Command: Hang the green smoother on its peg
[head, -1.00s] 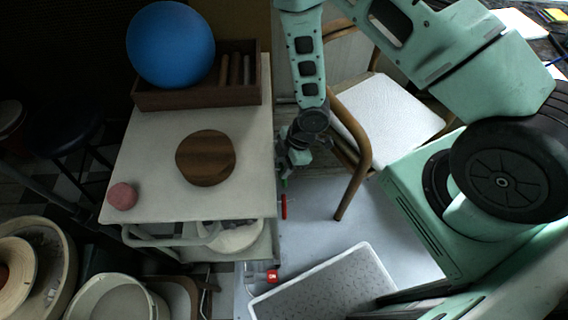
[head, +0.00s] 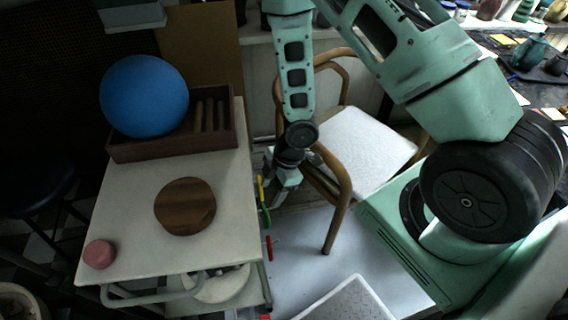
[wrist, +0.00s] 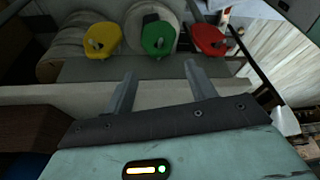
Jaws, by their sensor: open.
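The green smoother (wrist: 158,37) hangs at the side of the cart, between a yellow smoother (wrist: 103,41) and a red smoother (wrist: 208,39). A grey peg shows at the middle of the green one, which appears to hang on it. In the head view the green smoother (head: 265,215) is a thin sliver at the cart's right edge. My gripper (wrist: 160,86) is open, with nothing between its fingers. The green smoother lies beyond the gap between them, apart from both. In the head view my gripper (head: 281,190) is just right of the cart's side.
The cart top (head: 125,215) carries a wooden disc (head: 185,206), a pink lump (head: 99,254) and a brown box (head: 172,145) with a blue ball (head: 144,96). A chair (head: 366,143) stands close right of my gripper. A white tray (head: 350,300) lies below.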

